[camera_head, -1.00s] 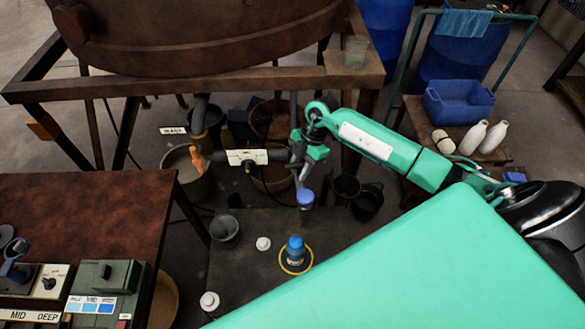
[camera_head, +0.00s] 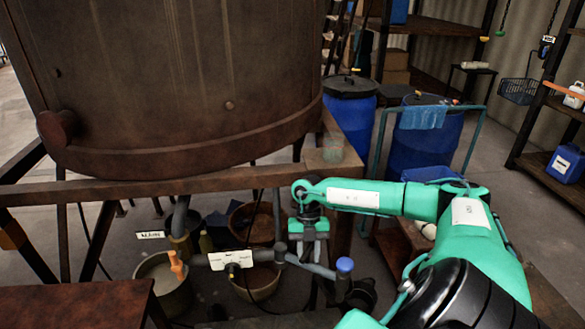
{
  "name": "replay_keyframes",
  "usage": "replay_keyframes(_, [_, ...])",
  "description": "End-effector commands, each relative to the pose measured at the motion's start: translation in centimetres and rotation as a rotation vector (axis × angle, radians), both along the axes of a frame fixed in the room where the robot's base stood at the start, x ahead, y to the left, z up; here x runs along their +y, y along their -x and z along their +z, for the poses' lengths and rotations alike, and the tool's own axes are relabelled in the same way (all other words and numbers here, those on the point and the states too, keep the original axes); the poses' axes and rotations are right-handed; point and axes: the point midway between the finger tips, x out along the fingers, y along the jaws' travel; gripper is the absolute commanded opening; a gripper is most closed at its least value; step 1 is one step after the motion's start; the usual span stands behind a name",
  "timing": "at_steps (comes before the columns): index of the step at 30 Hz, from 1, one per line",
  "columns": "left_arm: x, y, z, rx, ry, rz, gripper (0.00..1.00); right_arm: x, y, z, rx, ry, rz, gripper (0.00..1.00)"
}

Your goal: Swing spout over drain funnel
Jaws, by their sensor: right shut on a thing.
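The spout (camera_head: 308,267) is a grey pipe below the big rusty vat, running right from a pipe joint to an end with a blue cap (camera_head: 345,264). A white label (camera_head: 231,259) and an orange handle (camera_head: 177,265) sit on the pipe's left part. My right gripper (camera_head: 309,252) comes down from above, shut on the spout between the label and the blue cap; its fingertips are partly hidden. A dark vessel (camera_head: 361,295) below right of the cap may be the drain funnel; my arm partly covers it. My left gripper is not in view.
The vat (camera_head: 170,80) and its rusty frame (camera_head: 240,178) stand close above the spout. A tan bucket (camera_head: 165,285) and brown tubs (camera_head: 255,285) stand on the floor beneath. Blue barrels (camera_head: 425,145) and a shelf rack stand behind on the right.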

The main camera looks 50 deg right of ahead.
Motion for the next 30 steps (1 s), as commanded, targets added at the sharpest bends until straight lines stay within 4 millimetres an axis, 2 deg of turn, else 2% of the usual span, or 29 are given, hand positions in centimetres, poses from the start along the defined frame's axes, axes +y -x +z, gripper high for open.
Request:
replay_keyframes(1, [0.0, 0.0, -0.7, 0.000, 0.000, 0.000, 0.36, 0.1, 0.2, -0.6, 0.002, -0.011, 0.034, 0.00])
replay_keyframes(9, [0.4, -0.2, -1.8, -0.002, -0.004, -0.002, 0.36, -0.9, 0.3, -0.5, 0.004, -0.013, 0.137, 0.00])
replay_keyframes(26, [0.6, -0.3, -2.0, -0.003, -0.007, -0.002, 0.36, -1.1, 0.3, -0.5, 0.006, -0.015, 0.171, 0.00])
replay_keyframes(27, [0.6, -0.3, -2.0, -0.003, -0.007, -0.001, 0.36, -1.1, 0.3, -0.5, 0.007, -0.015, 0.171, 0.35])
replay_keyframes(30, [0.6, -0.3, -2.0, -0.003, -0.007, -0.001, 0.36, -1.2, 0.3, -0.4, 0.006, -0.013, 0.169, 0.52])
